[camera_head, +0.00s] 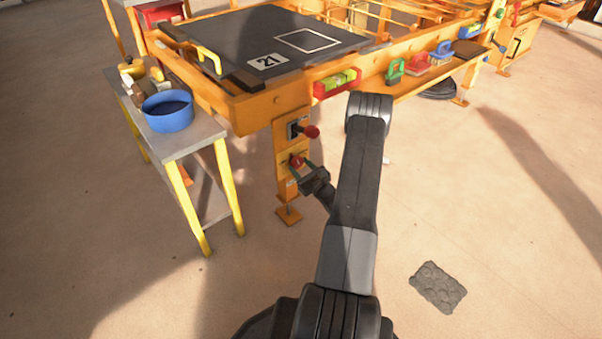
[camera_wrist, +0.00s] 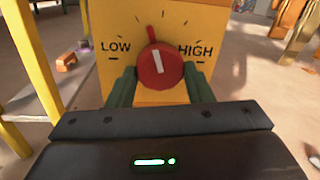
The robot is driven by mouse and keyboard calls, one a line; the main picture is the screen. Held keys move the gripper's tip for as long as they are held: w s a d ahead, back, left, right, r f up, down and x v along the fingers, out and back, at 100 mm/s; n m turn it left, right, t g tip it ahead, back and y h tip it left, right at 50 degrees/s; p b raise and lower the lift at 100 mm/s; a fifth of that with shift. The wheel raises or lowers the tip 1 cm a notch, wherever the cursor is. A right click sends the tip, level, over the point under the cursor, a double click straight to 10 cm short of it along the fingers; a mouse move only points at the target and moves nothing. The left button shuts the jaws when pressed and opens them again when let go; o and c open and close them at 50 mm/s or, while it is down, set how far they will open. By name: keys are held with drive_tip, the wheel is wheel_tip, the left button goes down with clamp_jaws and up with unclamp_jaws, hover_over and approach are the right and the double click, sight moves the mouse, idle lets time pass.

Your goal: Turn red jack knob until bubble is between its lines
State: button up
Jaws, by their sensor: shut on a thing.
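The red jack knob (camera_wrist: 160,68) is on a yellow plate marked LOW at left and HIGH at right. Its white line points almost straight up, tilted slightly left. In the head view the knob (camera_head: 296,160) is low on the orange leg. My gripper (camera_wrist: 158,84) is shut on it, one green finger at each side; it also shows in the head view (camera_head: 304,168). A level (camera_head: 337,83) with a red body and yellow-green vial is on the table's front rail. The bubble and its lines are too small to tell.
A red-tipped lever (camera_head: 311,131) sticks out just above the knob. A small side table (camera_head: 197,135) with a blue bowl (camera_head: 168,111) stands to the left. A dark plate (camera_head: 250,45) marked 21 lies on the orange table. The floor at right is mostly clear.

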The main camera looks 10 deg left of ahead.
drive_tip(key=n+b, duration=0.4)
drive_tip(key=n, duration=0.1)
drive_tip(key=shift+f+y, duration=0.1)
drive_tip(key=shift+y, duration=0.2)
idle(0.4)
drive_tip(key=o, duration=1)
drive_tip(key=shift+d, duration=0.1)
drive_tip(key=r+p+v, duration=0.1)
drive_tip(key=p+v, duration=0.2)
drive_tip(key=v, duration=1)
drive_tip(key=shift+s+d+f+p, duration=0.2)
drive_tip(key=shift+d+f+p, duration=0.15)
drive_tip(key=shift+f, duration=0.15)
drive_tip(key=shift+a, duration=0.1)
